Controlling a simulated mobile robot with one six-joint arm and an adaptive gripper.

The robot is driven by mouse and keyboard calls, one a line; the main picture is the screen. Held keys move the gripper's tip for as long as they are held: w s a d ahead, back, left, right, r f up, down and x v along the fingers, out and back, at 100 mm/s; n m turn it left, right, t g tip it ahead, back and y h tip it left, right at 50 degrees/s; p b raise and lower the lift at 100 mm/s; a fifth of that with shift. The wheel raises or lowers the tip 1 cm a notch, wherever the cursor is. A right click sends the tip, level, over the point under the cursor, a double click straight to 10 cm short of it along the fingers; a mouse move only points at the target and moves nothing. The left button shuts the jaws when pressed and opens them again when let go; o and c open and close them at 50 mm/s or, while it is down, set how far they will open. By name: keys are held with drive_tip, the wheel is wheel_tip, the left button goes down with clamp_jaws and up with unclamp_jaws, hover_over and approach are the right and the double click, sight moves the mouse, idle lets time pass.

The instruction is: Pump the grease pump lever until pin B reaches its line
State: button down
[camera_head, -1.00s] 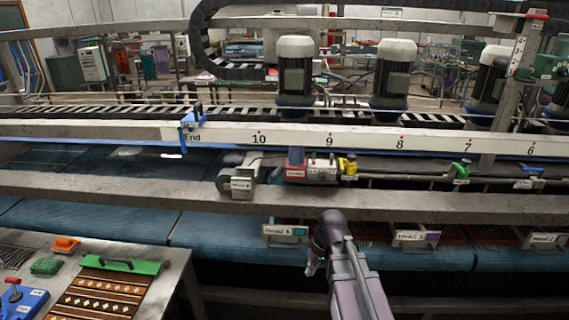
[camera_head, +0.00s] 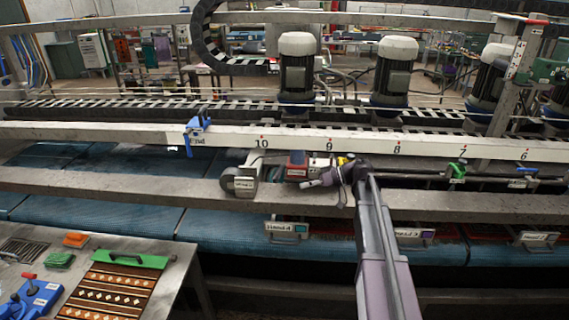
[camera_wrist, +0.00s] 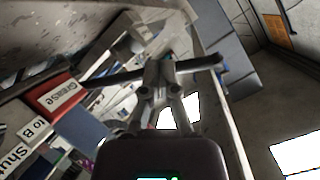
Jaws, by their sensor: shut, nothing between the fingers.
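The red grease pump block (camera_head: 297,171) sits on the middle rail below the 10 and 9 marks. Its red "Grease" label face (camera_wrist: 55,96) also shows at the left in the wrist view. My gripper (camera_head: 308,184) is shut and empty, just in front of the block's lower edge in the head view. In the wrist view my gripper (camera_wrist: 162,72) points away, and a dark bar (camera_wrist: 105,78) crosses at its fingertips. I cannot tell whether this bar is the lever or whether it is touched. Pin B and its line cannot be made out.
A label reading "to B" (camera_wrist: 38,128) is beside the pump. A grey labelled unit (camera_head: 240,181) stands left of it, and a green valve (camera_head: 457,170) is farther right. The long rail (camera_head: 130,184) runs close below my gripper.

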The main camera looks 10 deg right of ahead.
drive_tip(key=w+d+r+n+t+y+p, duration=0.1)
drive_tip(key=w+d+r+n+y, duration=0.1)
drive_tip(key=r, duration=0.6)
drive_tip(key=w+d+y, duration=0.1)
drive_tip(key=w+d, duration=0.1)
drive_tip(key=w, duration=0.1)
drive_tip(key=shift+d+y+p, duration=0.2)
drive_tip(key=shift+y+p, duration=0.1)
drive_tip(key=shift+p, duration=0.1)
drive_tip(key=shift+w+a+f, duration=0.1)
drive_tip(key=b, duration=0.1)
hover_over(281, 172)
drive_tip(key=d, duration=0.2)
drive_tip(key=f, duration=0.1)
drive_tip(key=shift+s+a+f+b, duration=0.15)
drive_tip(key=shift+s+f+b, duration=0.05)
drive_tip(key=shift+f+b, duration=0.3)
drive_tip(key=shift+s+a+f+b, duration=0.15)
drive_tip(key=shift+s+f+b, duration=0.05)
drive_tip(key=shift+f+b, duration=0.35)
drive_tip(key=shift+s+a+f+b, duration=0.15)
drive_tip(key=shift+s+f+b, duration=0.05)
drive_tip(key=shift+f+b, duration=0.3)
